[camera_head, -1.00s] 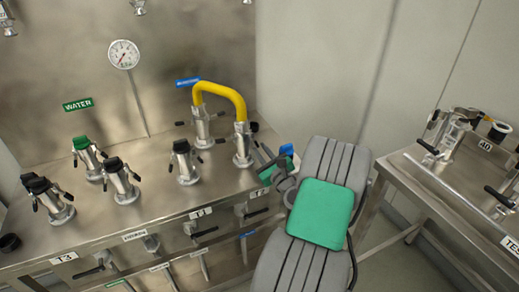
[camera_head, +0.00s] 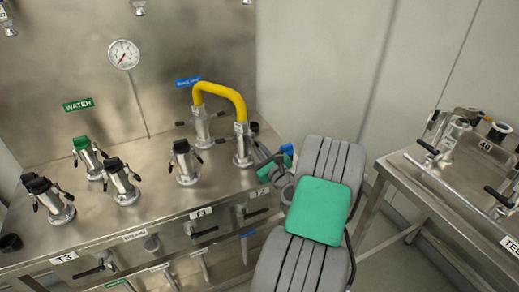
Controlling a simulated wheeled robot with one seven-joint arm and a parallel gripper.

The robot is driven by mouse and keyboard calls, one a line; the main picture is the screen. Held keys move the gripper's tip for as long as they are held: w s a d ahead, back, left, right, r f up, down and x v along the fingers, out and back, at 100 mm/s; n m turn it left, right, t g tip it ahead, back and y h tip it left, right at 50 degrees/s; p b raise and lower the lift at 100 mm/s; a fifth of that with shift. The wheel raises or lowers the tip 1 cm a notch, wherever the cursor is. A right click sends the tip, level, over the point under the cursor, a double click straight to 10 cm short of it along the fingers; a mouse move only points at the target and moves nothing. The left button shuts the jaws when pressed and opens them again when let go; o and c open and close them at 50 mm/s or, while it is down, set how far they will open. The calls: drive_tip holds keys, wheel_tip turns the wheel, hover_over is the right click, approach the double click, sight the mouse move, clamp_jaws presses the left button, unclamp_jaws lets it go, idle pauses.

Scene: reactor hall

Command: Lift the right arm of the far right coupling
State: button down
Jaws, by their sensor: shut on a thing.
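The far right coupling (camera_head: 243,153) is a steel fitting on the bench, at the right end of the yellow hose (camera_head: 222,86). Its black right arm (camera_head: 254,127) shows beside the coupling's upper part, and its left arm (camera_head: 223,140) sticks out to the left. My gripper (camera_head: 262,153) is just right of this coupling, beside its right arm. It is shut on that arm; the fingers are small and the contact is partly hidden.
Several other couplings (camera_head: 185,163) with black arms stand to the left on the steel bench (camera_head: 150,225). Valve handles (camera_head: 204,233) line the bench front. A second steel table (camera_head: 410,180) stands at the right, with floor between.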

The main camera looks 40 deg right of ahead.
drive_tip(key=shift+d, duration=0.15)
drive_tip(key=n, duration=0.1)
drive_tip(key=d+n+b, duration=0.1)
drive_tip(key=n, duration=0.1)
drive_tip(key=shift+s+r, duration=0.2)
drive_tip(key=shift+r, duration=0.1)
drive_tip(key=n, duration=0.1)
drive_tip(key=d+r+n+b, duration=0.1)
drive_tip(key=n, duration=0.1)
drive_tip(key=shift+s+d+r+n, duration=0.1)
drive_tip(key=shift+s+r+n, duration=0.1)
drive_tip(key=shift+n, duration=0.1)
drive_tip(key=r+n+b, duration=0.1)
drive_tip(key=n, duration=0.1)
drive_tip(key=r+n+b, duration=0.1)
drive_tip(key=n, duration=0.1)
drive_tip(key=shift+s+d+b, duration=0.1)
drive_tip(key=shift+d+b, duration=0.2)
drive_tip(key=shift+d, duration=0.1)
drive_tip(key=shift+r+n+b, duration=0.5)
drive_tip(key=shift+n+b, duration=0.05)
drive_tip(key=shift+n, duration=0.55)
drive_tip(key=shift+r+n+b, duration=0.5)
drive_tip(key=shift+n, duration=0.6)
drive_tip(key=shift+r, duration=0.1)
drive_tip(key=c, duration=1.8)
unclamp_jaws()
drive_tip(key=shift+s, duration=0.1)
